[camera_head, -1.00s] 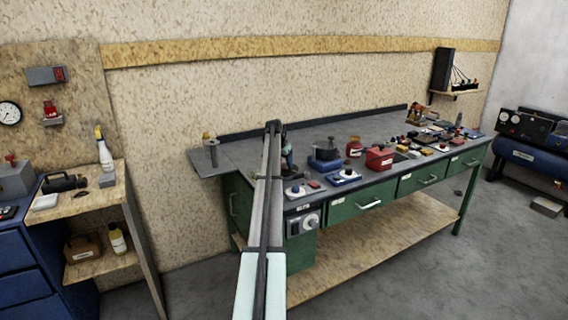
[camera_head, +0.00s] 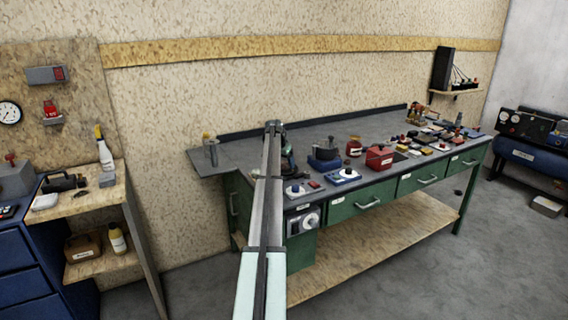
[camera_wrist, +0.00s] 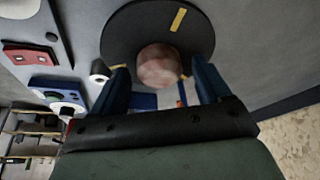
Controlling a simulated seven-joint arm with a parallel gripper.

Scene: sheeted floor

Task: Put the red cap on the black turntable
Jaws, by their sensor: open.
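A round, dull reddish thing (camera_wrist: 158,62), which looks like the red cap, shows in the wrist view between and just beyond my fingertips. Behind it is a black disc with yellow marks (camera_wrist: 122,38), which looks like the black turntable. The cap overlaps the disc's lower part in this view; I cannot tell whether it touches the disc. My gripper (camera_wrist: 161,75) is open, with one blue finger on each side of the cap and a visible gap. In the head view my arm hides most of this area, and my gripper (camera_head: 288,158) shows only partly.
In the wrist view a blue box with a white knob (camera_wrist: 60,92) and a red-topped panel (camera_wrist: 28,54) lie left of the disc. In the head view a dark-topped blue unit (camera_head: 325,157), a red box (camera_head: 380,158) and several small items crowd the grey bench (camera_head: 225,160).

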